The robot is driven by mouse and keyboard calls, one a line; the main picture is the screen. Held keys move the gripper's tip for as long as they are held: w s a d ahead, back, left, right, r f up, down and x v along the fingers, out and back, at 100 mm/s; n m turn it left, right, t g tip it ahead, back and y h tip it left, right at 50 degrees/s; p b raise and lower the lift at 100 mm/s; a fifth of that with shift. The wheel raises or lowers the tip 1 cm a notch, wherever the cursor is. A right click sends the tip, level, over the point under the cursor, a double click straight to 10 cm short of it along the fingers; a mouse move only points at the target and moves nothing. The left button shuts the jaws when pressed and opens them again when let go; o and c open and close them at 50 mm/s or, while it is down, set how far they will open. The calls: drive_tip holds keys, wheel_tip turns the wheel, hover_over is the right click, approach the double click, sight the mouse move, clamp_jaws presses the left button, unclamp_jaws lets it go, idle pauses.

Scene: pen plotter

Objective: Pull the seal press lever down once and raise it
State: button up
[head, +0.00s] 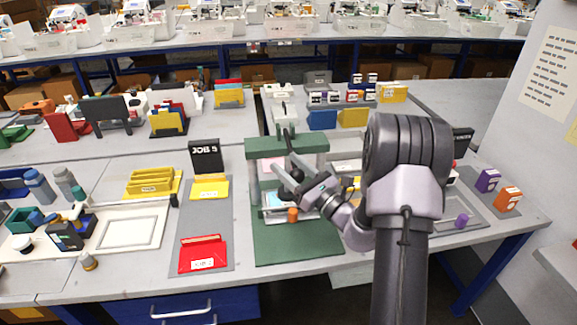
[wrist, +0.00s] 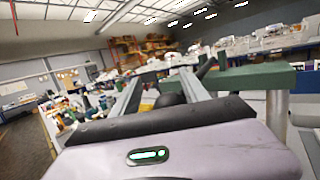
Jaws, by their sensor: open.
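The seal press (head: 262,150) is a green frame with a crossbeam on grey posts, standing on a green base (head: 298,243). Its green beam also shows at the right of the wrist view (wrist: 252,78). A dark round knob, seemingly the lever's end (head: 297,174), is in front of the beam. My gripper (head: 284,180) is at the front of the press, by the knob. In the wrist view my gripper (wrist: 162,78) has its fingers apart, with the dark knob (wrist: 170,99) between them. Contact cannot be told. The rest of the lever is mostly hidden.
A light-blue piece (head: 274,200) and an orange piece (head: 292,215) are low in the press. A red folder tray (head: 203,253) and black JOB 5 sign (head: 205,156) stand left. My arm hides the table to the right. Purple (head: 487,181) and orange (head: 508,198) boxes lie far right.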

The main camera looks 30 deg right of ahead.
drive_tip(key=shift+s+f, duration=0.1)
drive_tip(key=shift+f, duration=0.5)
drive_tip(key=r+p+v, duration=0.1)
drive_tip(key=v, duration=1.6)
drive_tip(key=shift+s, duration=0.15)
